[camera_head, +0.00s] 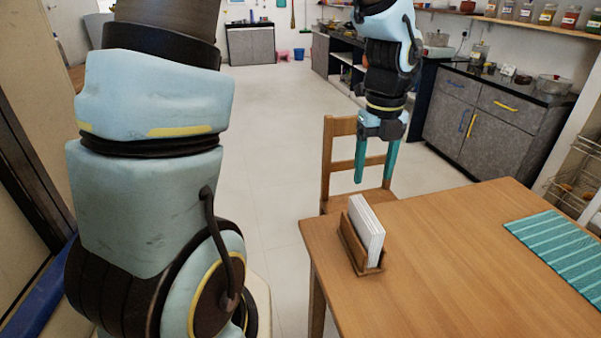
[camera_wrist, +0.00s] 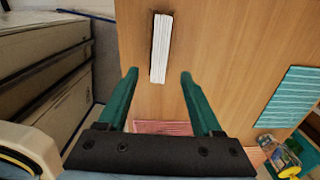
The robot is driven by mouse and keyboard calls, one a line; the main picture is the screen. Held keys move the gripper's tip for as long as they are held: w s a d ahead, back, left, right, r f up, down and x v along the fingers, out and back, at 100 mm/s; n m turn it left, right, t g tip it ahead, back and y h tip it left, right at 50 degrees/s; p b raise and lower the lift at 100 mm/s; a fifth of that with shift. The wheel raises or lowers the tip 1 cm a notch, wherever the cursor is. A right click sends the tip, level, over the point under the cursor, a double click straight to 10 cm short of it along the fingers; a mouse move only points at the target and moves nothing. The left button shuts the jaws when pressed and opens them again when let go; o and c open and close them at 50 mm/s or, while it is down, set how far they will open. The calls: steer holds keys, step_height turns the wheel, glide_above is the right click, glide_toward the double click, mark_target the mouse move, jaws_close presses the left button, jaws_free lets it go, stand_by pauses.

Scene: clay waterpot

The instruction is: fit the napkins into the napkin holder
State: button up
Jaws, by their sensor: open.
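The white napkins (camera_head: 367,229) stand upright as a stack in the wooden napkin holder (camera_head: 352,244), near the left corner of the table. They rise above the holder's side wall. The wrist view shows the napkins (camera_wrist: 161,48) from above as a narrow white strip, with the holder's dark edge along their left side. My gripper (camera_head: 375,170) points down with its teal fingers spread, above and behind the holder. In the wrist view my gripper (camera_wrist: 159,74) is open and empty, with the napkins beyond the fingertips and between them in the picture. The holder's base is partly hidden.
The wooden table (camera_head: 450,260) has clear room right of the holder. A teal striped mat (camera_head: 562,246) lies at the right. A wooden chair (camera_head: 340,150) stands behind the table corner. The wrist view also shows a pink mat (camera_wrist: 160,127) and a jar (camera_wrist: 285,160).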

steer(key=w+a+n+t, duration=0.1)
steer(key=a+n, duration=2.4)
steer(key=n, duration=0.8)
steer(key=shift+a+f+t, duration=0.15)
steer(key=shift+f+t, duration=0.15)
steer(key=shift+f, duration=0.05)
steer(key=shift+w, duration=0.15)
